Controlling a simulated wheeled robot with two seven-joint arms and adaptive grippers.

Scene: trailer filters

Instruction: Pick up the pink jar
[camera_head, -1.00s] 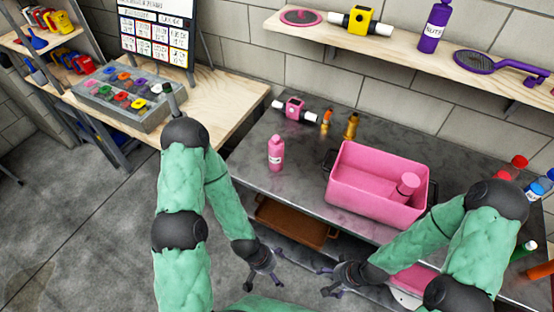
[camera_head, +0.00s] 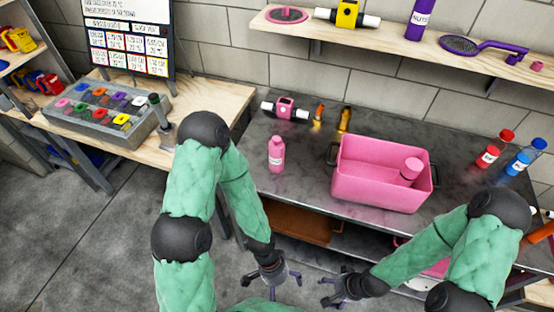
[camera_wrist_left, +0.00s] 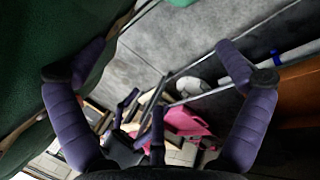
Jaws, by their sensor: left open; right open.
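A pink bottle-like jar (camera_head: 276,155) with a pale label stands upright on the grey metal table (camera_head: 300,185), left of a pink bin (camera_head: 380,190). A second pink cylinder (camera_head: 410,170) leans inside the bin, its lower part hidden; I cannot tell which of the two is meant. My left gripper (camera_head: 272,280) is open and empty, low in front of the table and below the jar. Its spread purple fingers also show in the left wrist view (camera_wrist_left: 160,62), with nothing between them. My right gripper (camera_head: 335,291) is open and empty, to its right.
Red and blue bottles (camera_head: 495,148) stand at the right. A wall shelf (camera_head: 400,45) hangs above. A grey box of colored parts (camera_head: 105,115) sits on the wooden table.

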